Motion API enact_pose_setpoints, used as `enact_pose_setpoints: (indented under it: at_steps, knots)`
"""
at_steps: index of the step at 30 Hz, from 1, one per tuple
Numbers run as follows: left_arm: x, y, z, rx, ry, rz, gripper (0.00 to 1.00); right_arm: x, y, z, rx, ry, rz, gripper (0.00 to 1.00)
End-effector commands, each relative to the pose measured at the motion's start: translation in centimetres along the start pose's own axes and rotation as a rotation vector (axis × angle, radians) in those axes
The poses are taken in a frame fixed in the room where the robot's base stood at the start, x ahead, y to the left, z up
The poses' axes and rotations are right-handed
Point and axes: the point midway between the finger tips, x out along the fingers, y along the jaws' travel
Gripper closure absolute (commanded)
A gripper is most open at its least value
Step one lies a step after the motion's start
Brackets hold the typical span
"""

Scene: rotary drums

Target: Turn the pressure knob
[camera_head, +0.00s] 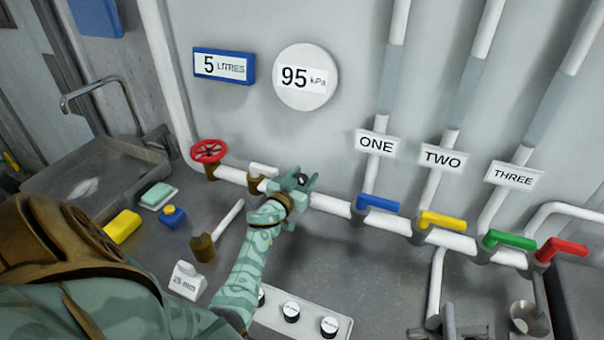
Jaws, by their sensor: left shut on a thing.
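My left gripper (304,181), green and brown, is at the white horizontal pipe below the round gauge. It is shut on a small dark knob (301,178), which seems to be the pressure knob; the fingers hide most of it. The round white gauge (306,77) on the wall above reads 95 kPa. My right gripper is not in view.
A red valve wheel (209,151) is left on the pipe. Blue (378,203), yellow (441,220), green (509,240) and red (562,249) levers line the right.

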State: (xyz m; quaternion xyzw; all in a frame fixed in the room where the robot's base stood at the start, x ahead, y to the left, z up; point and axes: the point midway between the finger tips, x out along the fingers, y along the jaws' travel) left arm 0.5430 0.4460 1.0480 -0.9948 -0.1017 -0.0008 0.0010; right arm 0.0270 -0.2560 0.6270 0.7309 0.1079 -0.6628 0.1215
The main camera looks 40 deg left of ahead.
Motion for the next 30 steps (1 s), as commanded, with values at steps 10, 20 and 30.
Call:
enact_pose_setpoints:
  at_steps: [10,20,30]
  knots:
    - [-0.15,0.42,-0.02,0.000,-0.002,0.255,0.80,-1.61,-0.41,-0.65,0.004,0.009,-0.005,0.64]
    - [-0.16,0.46,0.05,0.000,-0.002,0.256,0.41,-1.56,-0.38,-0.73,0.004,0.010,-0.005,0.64]
    - [-0.35,0.41,0.00,-0.001,-0.002,0.256,0.35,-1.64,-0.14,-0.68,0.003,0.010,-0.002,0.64]
